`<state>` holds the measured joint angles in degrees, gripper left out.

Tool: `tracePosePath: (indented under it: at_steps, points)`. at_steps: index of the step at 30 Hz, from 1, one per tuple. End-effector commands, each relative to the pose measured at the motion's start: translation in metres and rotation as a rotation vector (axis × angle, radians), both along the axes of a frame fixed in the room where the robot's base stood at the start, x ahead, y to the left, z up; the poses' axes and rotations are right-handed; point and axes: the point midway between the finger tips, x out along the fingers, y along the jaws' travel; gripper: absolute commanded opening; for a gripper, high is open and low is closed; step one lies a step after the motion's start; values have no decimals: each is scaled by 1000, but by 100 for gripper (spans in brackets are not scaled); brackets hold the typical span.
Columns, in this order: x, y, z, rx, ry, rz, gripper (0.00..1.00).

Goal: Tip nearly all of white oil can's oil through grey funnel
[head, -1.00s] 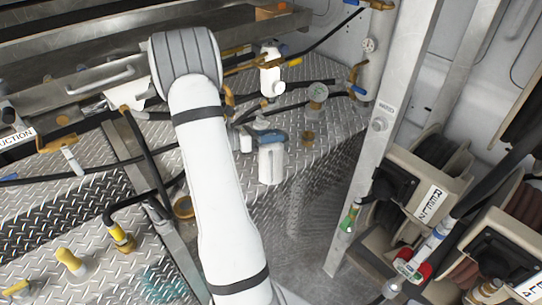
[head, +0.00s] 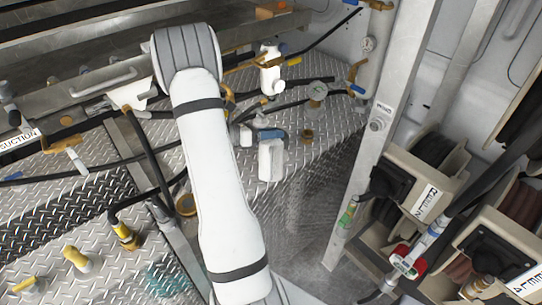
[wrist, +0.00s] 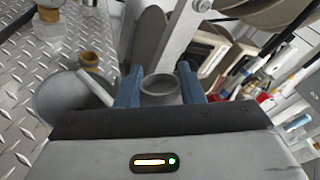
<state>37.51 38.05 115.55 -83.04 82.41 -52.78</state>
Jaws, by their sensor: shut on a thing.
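My gripper (head: 272,135) is shut, its blue fingers on the white oil can (head: 271,161). The can hangs roughly upright above the diamond-plate deck in the head view. In the wrist view a round grey rim (wrist: 160,89) shows between the two blue fingers; it seems to be the can's top. A rounded grey shape (wrist: 65,98) with a pale bar lies left of the fingers in the wrist view. I cannot make out the funnel surely in the head view, where my arm hides part of the deck. No oil flow is visible.
A steel post (head: 375,125) and hose reels (head: 425,185) stand to the right. Black hoses and yellow-handled valves (head: 124,236) crowd the left.

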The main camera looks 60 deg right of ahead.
Motion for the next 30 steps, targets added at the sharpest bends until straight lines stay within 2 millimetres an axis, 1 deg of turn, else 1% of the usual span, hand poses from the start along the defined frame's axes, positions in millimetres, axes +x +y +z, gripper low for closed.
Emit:
tracePosePath:
  at_steps: [16, 24, 30]
  points:
    - [0, 0, 1, 2, 2, -1, 0]
    - [2, -5, 7, 71, 42, -2, 0]
    - [3, -6, 3, 95, 55, 0, 0]
